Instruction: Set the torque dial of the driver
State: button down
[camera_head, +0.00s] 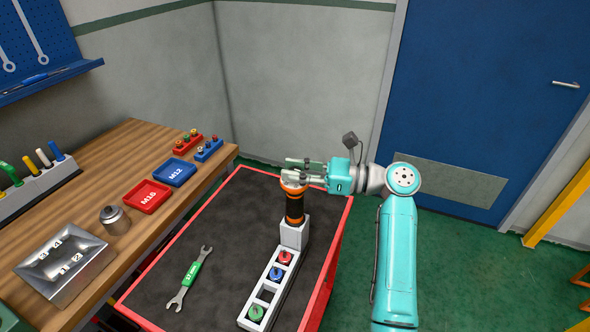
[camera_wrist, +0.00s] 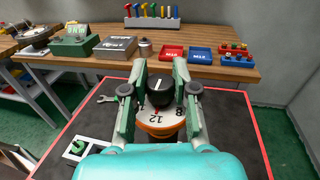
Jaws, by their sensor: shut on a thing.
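The driver (camera_head: 295,208), with a black body and orange bands, stands upright in a light grey holder on the cart. In the wrist view its black torque dial (camera_wrist: 160,93) has a white line on top. The dial sits above a white scale (camera_wrist: 158,121) showing 12 and 8, with a red mark near the 12. My gripper (camera_head: 298,172) reaches in from the right at the driver's top. Its two fingers, also in the wrist view (camera_wrist: 160,84), are shut on the dial, one on each side. Part of the scale is hidden by the fingers.
A rack (camera_head: 270,290) with red, blue and green round pieces lies in front of the driver. A green-handled wrench (camera_head: 190,278) lies left on the dark cart top (camera_head: 225,235). The wooden bench (camera_head: 120,160) at left holds trays M16 and M12.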

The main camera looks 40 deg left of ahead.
aim_at(295, 169)
jog(key=n+g+h, duration=0.4)
jog(key=g, duration=0.2)
jog(key=shift+n+h, duration=0.3)
jog(key=shift+n+g+h, duration=0.3)
jog(key=shift+h, duration=0.1)
jog(key=c, duration=0.9)
grip_release()
jog(key=shift+f, duration=0.1)
jog(key=shift+o, duration=0.2)
jog(key=shift+r, duration=0.2)
notch_tip(295, 169, up, 10)
jog(key=shift+f, duration=0.15)
